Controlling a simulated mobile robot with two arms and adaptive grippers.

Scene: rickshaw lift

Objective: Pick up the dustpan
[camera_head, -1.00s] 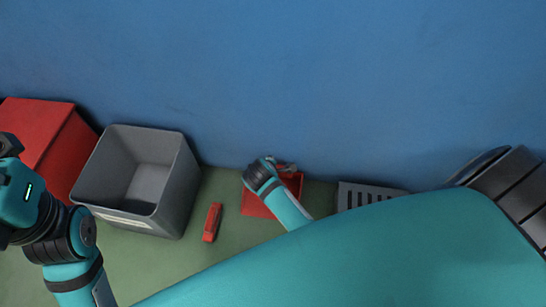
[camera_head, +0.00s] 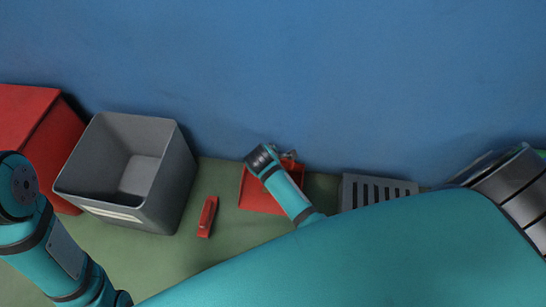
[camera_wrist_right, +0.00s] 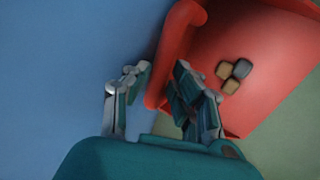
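The red dustpan (camera_head: 262,196) lies on the green floor close to the blue wall, partly hidden by my right arm in the head view. In the right wrist view the red pan (camera_wrist_right: 270,65) has a thick curved handle (camera_wrist_right: 172,60) on its left side. Several small brown and grey blocks lie in the pan. My right gripper (camera_wrist_right: 158,82) is open, with one finger on each side of the handle's end; I cannot tell whether they touch it. In the head view my right gripper (camera_head: 286,155) is mostly hidden behind its wrist. My left gripper is out of view.
A small red object (camera_head: 207,216) lies on the floor left of the dustpan. A grey open bin (camera_head: 160,185) and a red box (camera_head: 30,115) stand further left. A dark slotted crate (camera_head: 378,190) is to the right. The blue wall is just behind.

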